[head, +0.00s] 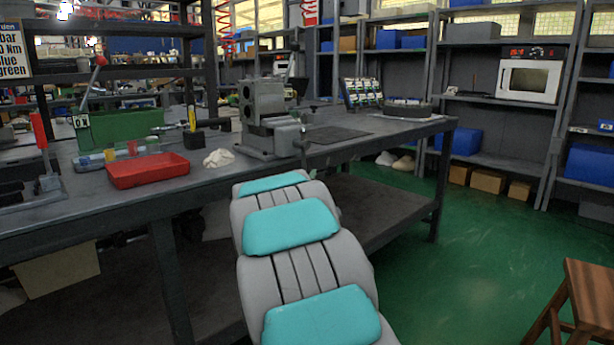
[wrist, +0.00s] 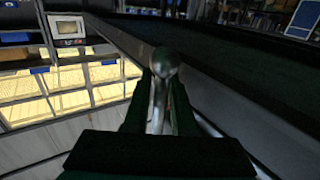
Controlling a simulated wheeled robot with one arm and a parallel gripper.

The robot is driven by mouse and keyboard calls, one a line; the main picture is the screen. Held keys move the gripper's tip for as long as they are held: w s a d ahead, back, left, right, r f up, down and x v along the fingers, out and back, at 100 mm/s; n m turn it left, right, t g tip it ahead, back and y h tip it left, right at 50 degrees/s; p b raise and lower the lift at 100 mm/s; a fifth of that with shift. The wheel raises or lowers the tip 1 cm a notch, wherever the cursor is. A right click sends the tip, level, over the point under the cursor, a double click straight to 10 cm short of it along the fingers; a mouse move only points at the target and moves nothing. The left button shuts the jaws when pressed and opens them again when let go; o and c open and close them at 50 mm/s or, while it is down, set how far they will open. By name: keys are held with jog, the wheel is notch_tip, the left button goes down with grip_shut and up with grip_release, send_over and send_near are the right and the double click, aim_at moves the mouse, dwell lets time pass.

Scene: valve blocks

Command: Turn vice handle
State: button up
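The grey metal vice (head: 264,112) stands on the dark workbench, left of the picture's middle in the head view. A thin upright bar at its right front looks like the vice handle (head: 303,146). In the wrist view a shiny metal bar with a round ball end, the handle (wrist: 165,64), lies between the two dark fingers of my gripper (wrist: 163,92). The fingers stand close on both sides of the bar. I cannot tell whether they touch it. In the head view my gripper is hidden behind my grey and teal arm.
A red tray (head: 148,171), a white crumpled cloth (head: 218,158) and a green box (head: 120,128) sit on the bench (head: 110,203) left of the vice. A wooden stool (head: 585,290) stands at lower right. Green floor (head: 450,260) is clear between bench and stool.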

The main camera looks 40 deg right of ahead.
grip_shut()
dwell(1.2)
